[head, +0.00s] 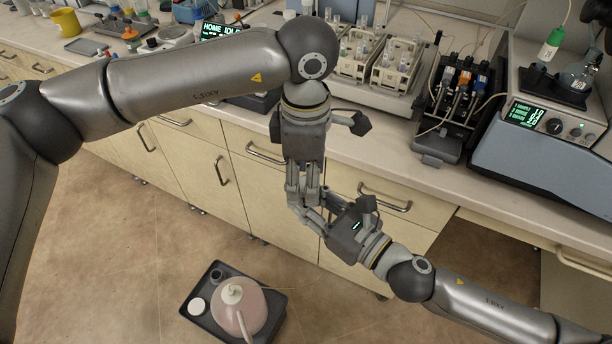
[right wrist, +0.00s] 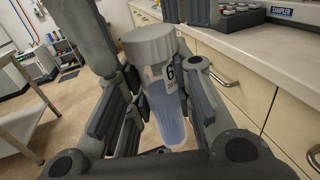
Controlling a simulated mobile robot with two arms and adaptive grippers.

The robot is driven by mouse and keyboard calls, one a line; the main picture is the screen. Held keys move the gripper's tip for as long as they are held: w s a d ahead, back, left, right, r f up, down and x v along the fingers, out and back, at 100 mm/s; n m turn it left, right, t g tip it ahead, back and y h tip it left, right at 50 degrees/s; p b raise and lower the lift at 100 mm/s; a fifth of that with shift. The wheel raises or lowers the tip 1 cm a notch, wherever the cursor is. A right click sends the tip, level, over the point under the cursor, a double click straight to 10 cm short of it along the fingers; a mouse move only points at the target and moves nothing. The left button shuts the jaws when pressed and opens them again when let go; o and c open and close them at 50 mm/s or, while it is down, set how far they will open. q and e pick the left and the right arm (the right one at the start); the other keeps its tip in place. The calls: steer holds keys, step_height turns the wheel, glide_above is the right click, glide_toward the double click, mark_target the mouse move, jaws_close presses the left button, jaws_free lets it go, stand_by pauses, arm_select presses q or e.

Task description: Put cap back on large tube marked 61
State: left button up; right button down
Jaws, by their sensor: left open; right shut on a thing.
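The large tube (right wrist: 166,108) is upright but slightly tilted in the right wrist view. It is clear with bluish liquid, and its label shows a 6; the rest of the number is hidden. A grey-white ridged cap (right wrist: 151,45) sits at its top; I cannot tell whether it is fully seated. My right gripper (head: 316,216) is shut on the tube, its fingers on both sides of the body. My left gripper (head: 303,194) is open just above, pointing down, with its fingers beside the cap. In the head view the grippers hide the tube and cap.
The grippers are in front of the bench, over the floor. On the bench (head: 330,127) are tube racks (head: 395,66), a pump unit (head: 462,85) and a grey instrument (head: 545,150). A pinkish waste bottle (head: 238,308) stands in a black tray (head: 196,313) on the floor below.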

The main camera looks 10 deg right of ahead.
arm_select(q)
step_height(320, 180, up, 11)
steer(key=shift+r, duration=0.2)
stand_by(0.6)
